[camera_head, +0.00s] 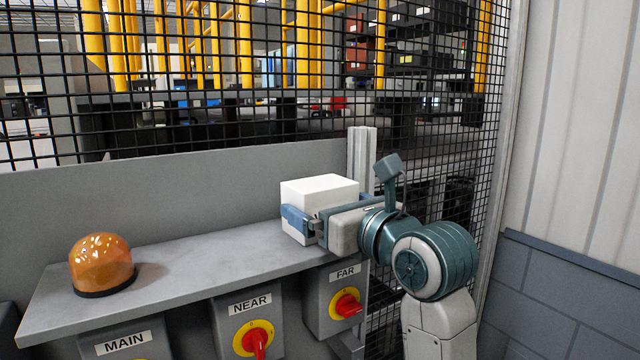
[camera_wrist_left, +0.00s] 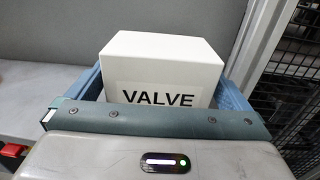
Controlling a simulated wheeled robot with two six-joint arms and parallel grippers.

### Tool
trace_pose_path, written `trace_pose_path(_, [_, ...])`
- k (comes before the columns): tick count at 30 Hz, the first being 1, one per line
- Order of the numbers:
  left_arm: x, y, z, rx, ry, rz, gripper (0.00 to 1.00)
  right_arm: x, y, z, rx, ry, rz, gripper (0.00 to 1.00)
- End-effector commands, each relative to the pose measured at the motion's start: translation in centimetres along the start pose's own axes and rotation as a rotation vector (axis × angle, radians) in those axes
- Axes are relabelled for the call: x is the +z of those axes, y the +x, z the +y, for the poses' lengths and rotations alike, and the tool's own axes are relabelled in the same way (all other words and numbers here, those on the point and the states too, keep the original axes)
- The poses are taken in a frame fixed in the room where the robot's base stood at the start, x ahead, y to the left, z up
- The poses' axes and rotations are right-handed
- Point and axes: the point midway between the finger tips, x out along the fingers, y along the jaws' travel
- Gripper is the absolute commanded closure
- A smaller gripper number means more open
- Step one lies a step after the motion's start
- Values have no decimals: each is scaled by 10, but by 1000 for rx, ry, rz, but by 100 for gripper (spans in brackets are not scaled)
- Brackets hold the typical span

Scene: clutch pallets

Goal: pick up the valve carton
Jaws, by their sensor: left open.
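The valve carton (camera_head: 322,190) is a white box on the right end of the grey shelf in the head view. In the left wrist view the carton (camera_wrist_left: 162,62) shows its face with the word VALVE. My left gripper (camera_head: 302,220) is open at the carton, with one blue finger along its near side. In the left wrist view the blue fingers stand on both sides of the carton. I cannot tell whether they touch it. My right gripper is not in view.
The grey shelf (camera_head: 190,258) carries an orange beacon (camera_head: 101,264) at its left; its middle is clear. Switch boxes marked MAIN (camera_head: 125,342), NEAR (camera_head: 248,322) and FAR (camera_head: 330,310) hang below. A grey panel and black mesh fence (camera_head: 150,120) stand behind, a wall at right.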

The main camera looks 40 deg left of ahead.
Motion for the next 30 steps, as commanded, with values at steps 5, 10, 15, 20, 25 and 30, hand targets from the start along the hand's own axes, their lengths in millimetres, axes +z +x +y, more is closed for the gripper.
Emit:
trace_pose_path(5, [4, 14, 1, 5, 2, -4, 0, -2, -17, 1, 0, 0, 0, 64])
trace_pose_path(10, [1, 22, 0, 2, 1, -1, 0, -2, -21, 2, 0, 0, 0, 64])
trace_pose_path(15, [0, 23, 0, 0, 0, 0, 0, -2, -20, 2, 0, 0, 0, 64])
trace_pose_path(20, [0, 23, 0, 0, 0, 0, 10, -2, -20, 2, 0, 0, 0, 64])
trace_pose_path(25, [0, 22, 0, 0, -1, -1, 41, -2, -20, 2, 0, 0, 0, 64])
trace_pose_path(30, [0, 22, 0, 0, -1, -1, 41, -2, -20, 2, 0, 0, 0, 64])
